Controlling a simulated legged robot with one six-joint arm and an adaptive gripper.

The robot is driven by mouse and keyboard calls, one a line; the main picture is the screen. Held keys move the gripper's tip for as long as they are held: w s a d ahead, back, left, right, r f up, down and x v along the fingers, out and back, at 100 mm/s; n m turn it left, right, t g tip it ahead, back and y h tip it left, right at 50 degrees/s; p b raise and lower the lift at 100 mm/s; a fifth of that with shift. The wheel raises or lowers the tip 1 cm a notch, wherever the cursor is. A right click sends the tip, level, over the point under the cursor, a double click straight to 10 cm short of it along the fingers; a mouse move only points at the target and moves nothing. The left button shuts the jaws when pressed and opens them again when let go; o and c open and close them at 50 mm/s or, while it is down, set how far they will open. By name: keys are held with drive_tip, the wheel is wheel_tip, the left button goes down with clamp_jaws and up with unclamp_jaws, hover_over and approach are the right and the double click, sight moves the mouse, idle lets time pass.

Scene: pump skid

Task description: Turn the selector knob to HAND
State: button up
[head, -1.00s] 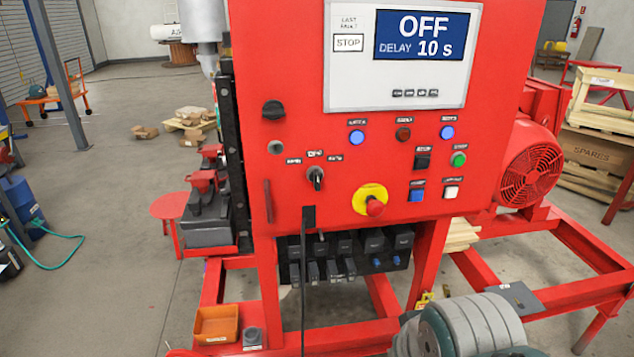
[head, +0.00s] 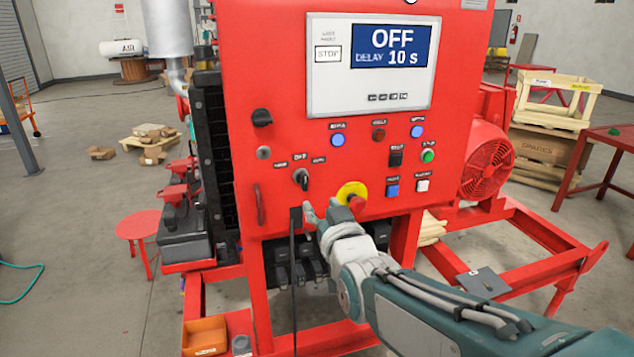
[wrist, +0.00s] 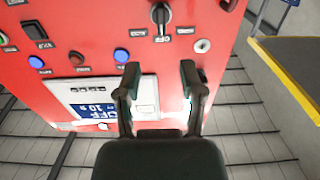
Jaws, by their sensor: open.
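The selector knob (head: 301,178) is black, on the red panel below the screen, with small labels at its left, top and right. Its grip looks about upright, in line with the top label, OFF. It also shows upside down at the top of the wrist view (wrist: 161,14). The screen (head: 394,46) reads OFF, DELAY 10 s. My gripper (head: 323,211) is in front of the panel, just below and right of the knob in the head view. In the wrist view its fingers (wrist: 160,75) are apart with nothing between them, and the knob lies beyond the tips.
A red and yellow mushroom button (head: 355,203) sits right of my gripper. A black rotary switch (head: 261,117) and a key lock (head: 264,153) are up and left of the knob. A red handle (head: 259,204) is at left. Several lit buttons are at right.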

sight(305, 180)
drive_tip(key=x, duration=1.1)
drive_tip(key=shift+a+r, duration=0.1)
clamp_jaws()
